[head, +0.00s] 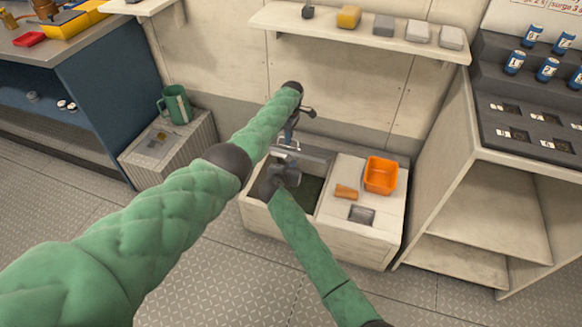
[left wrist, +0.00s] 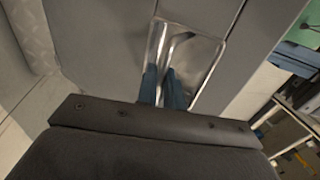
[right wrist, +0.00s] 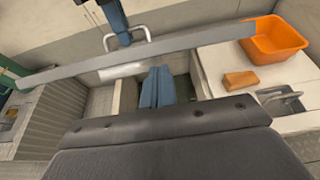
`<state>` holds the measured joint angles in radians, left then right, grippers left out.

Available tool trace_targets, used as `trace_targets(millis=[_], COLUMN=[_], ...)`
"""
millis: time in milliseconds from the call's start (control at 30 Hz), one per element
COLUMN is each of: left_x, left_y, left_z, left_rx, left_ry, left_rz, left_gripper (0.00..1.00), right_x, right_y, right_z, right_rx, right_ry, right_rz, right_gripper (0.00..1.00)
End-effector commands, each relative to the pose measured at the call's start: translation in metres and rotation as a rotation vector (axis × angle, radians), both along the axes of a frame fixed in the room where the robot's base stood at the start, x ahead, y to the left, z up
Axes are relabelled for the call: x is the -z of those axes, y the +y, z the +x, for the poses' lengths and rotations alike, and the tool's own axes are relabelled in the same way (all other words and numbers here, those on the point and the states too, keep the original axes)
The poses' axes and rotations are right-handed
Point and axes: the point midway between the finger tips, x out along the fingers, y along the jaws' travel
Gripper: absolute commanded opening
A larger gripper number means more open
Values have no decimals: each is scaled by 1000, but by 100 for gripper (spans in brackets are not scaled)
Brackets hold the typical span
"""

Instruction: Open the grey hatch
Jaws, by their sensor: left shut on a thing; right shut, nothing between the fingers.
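The grey hatch (head: 312,154) is raised at the back of a pale locker box, and the dark opening (head: 309,190) shows below it. In the right wrist view the hatch (right wrist: 190,43) shows nearly edge-on. My right gripper (head: 279,184) is shut and empty at the opening, below the hatch's edge. In the right wrist view its fingers (right wrist: 157,85) point at the opening. Their exact depth is unclear.
On the locker's right top are an orange bin (head: 380,175), an orange-brown block (head: 346,192) and a recessed handle (head: 362,214). A ribbed box with a green mug (head: 175,104) stands left. A shelf (head: 360,33) hangs above; a pale cabinet (head: 470,215) stands right.

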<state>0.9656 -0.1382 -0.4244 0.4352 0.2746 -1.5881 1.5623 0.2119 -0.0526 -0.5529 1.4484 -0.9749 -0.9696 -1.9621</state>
Motion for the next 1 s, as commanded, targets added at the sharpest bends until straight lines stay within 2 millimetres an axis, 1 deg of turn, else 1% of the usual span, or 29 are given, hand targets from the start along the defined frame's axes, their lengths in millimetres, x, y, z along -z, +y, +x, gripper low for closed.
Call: trace_targets(millis=[33,100,133,500,600,667,767,1000], left_x=[6,5,5,1,-3,-9,-23,-69], left_y=[-1,-1,-1,1,0,0,-1,-5], left_z=[-1,-1,-1,0,1,2,5,14], left_rx=[1,1,0,0,0,0,0,0], left_ry=[-2,-2,-2,-2,-2,-2,-4,-6], left_rz=[-2,-2,-2,-1,-1,-1,-1,-2], left_gripper=[15,28,31,31,31,31,31,31], right_x=[2,2,2,0,0,0,0,0], right_y=[0,0,0,0,0,0,0,0], right_z=[0,0,0,0,0,0,0,0], right_rx=[0,0,0,0,0,0,0,0], right_ry=[0,0,0,0,0,0,0,0], right_rz=[0,0,0,0,0,0,0,0], right_gripper=[0,0,0,0,0,0,0,0])
